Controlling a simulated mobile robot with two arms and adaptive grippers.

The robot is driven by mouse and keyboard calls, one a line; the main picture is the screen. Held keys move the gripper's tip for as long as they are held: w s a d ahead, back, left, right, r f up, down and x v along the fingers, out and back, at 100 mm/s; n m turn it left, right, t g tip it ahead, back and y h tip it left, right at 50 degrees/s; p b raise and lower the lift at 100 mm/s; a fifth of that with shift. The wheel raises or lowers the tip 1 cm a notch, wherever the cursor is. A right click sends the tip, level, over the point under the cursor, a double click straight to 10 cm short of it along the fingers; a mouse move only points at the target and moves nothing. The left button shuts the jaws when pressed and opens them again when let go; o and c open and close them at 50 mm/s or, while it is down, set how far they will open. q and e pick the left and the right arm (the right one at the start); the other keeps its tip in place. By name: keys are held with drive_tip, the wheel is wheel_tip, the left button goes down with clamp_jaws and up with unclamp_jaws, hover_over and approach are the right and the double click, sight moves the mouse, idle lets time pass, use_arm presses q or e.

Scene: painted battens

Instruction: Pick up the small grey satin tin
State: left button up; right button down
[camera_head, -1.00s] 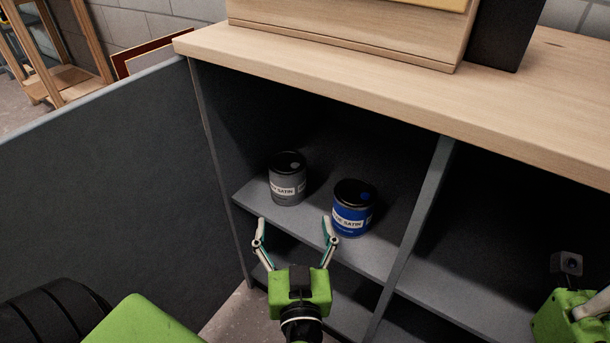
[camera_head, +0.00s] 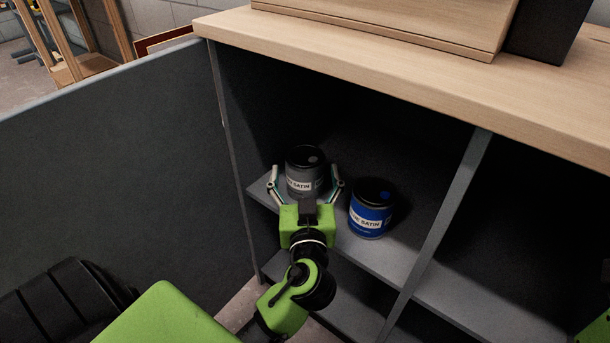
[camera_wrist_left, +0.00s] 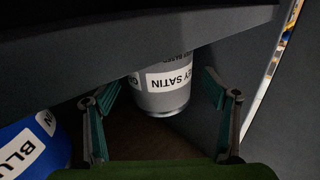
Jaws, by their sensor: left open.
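The small grey satin tin (camera_head: 305,172) stands upright on the shelf in the left compartment, with a black lid and a white label. It also shows in the left wrist view (camera_wrist_left: 165,90), where the picture is upside down and its label reads "EY SATIN". My left gripper (camera_head: 306,180) is open, with one finger on each side of the grey tin. In the left wrist view the fingers (camera_wrist_left: 160,92) stand apart from the tin's sides, with a gap at each side. Part of the tin's lower front is hidden behind the gripper in the head view.
A blue tin (camera_head: 371,208) labelled satin stands just right of the grey tin, close to the right finger. The wooden worktop (camera_head: 400,88) overhangs the shelf (camera_head: 395,258). An upright divider (camera_head: 440,235) bounds the compartment on the right, a side panel on the left.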

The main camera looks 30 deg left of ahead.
use_arm(q)
drive_tip(key=shift+x, duration=1.1)
drive_tip(key=c, duration=1.7)
drive_tip(key=shift+r, duration=0.15)
drive_tip(key=shift+c, duration=0.2)
